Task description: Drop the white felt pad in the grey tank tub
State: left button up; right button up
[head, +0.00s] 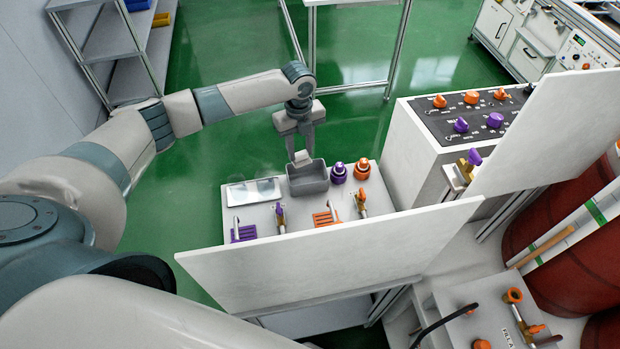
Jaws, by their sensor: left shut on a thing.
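The white felt pad (302,158) is a small pale piece between the fingertips of my left gripper (300,150). That gripper points down and is shut on the pad. The grey tank tub (308,184) is an open rectangular bin on the white bench top, just below the gripper. The pad shows at the tub's far rim, in line with its opening. I cannot tell its exact height over the tub. My right gripper is not in view.
Purple (338,173) and orange knobs (362,169) stand right of the tub. A clear flat tray (254,192) lies left of it. Small taps stand in front. A large white panel (330,262) rises along the bench's near side. A control cabinet (440,140) stands to the right.

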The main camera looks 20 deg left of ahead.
aim_at(300, 161)
pick_arm(q)
jog(key=shift+f, duration=0.1)
notch_tip(300, 161, down, 3)
jog(key=b, duration=0.3)
jog(key=shift+f, duration=0.15)
jog(key=shift+f+b, duration=1.3)
jog(key=shift+b, duration=0.1)
jog(key=o, duration=0.9)
jog(key=shift+o, duration=0.5)
jog(key=shift+r, duration=0.15)
